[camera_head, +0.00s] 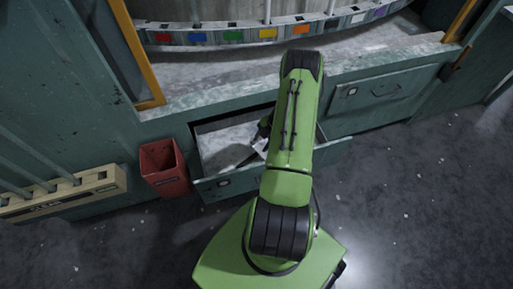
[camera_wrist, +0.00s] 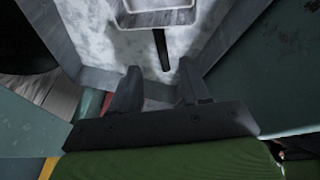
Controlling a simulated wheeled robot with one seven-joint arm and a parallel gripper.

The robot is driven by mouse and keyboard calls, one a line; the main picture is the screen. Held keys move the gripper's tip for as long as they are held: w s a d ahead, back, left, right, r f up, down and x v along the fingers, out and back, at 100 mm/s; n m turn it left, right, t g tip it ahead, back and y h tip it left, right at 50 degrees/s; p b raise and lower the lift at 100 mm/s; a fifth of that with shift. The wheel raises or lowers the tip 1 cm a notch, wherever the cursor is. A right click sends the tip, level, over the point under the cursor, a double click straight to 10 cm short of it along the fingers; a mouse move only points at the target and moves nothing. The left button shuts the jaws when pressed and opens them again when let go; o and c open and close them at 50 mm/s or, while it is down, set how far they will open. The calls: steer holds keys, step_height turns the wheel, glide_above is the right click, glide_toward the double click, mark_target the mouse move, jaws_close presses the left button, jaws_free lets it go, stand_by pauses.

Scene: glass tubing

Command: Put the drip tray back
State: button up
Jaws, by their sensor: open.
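A shallow grey tray with a pale rim (camera_wrist: 158,18) lies over the speckled floor of an open drawer in the wrist view, cut off by the top edge. I take it for the drip tray. Its dark handle (camera_wrist: 162,50) points toward my gripper (camera_wrist: 159,70). My gripper is open and empty, with the handle's end just beyond the gap between its fingers. In the head view, the drawer (camera_head: 222,150) is pulled out below the bench; my arm covers its right part. A small white patch there (camera_head: 260,145) may be the tray. My gripper is mostly hidden there.
A red bin (camera_head: 165,168) stands just left of the drawer. A cream rack (camera_head: 65,192) is at far left. Colored labels (camera_head: 230,37) line the ring above. The floor at right (camera_head: 430,190) is clear.

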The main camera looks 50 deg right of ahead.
steer(key=w+a+r+m+h, duration=0.15)
steer(key=a+r, duration=0.25)
steer(key=r, duration=0.6)
steer(key=w+a+r+m, duration=0.3)
steer(key=a+r, duration=0.2)
steer(key=r, duration=0.4)
steer(key=w+a+r+m+h, duration=0.15)
steer(key=a+r, duration=0.25)
steer(key=r, duration=0.6)
steer(key=s+a+r+m+t, duration=0.1)
steer(key=s+a+r+m, duration=0.6)
steer(key=a+r, duration=0.4)
steer(key=s+a+r+m+t, duration=0.1)
steer(key=s+a+m, duration=0.2)
steer(key=s, duration=0.7)
steer(key=shift+s+a+r+m+t+h, duration=0.15)
steer(key=shift+a+r+m+t+h, duration=0.2)
steer(key=shift+a, duration=0.45)
steer(key=shift+f, duration=0.1)
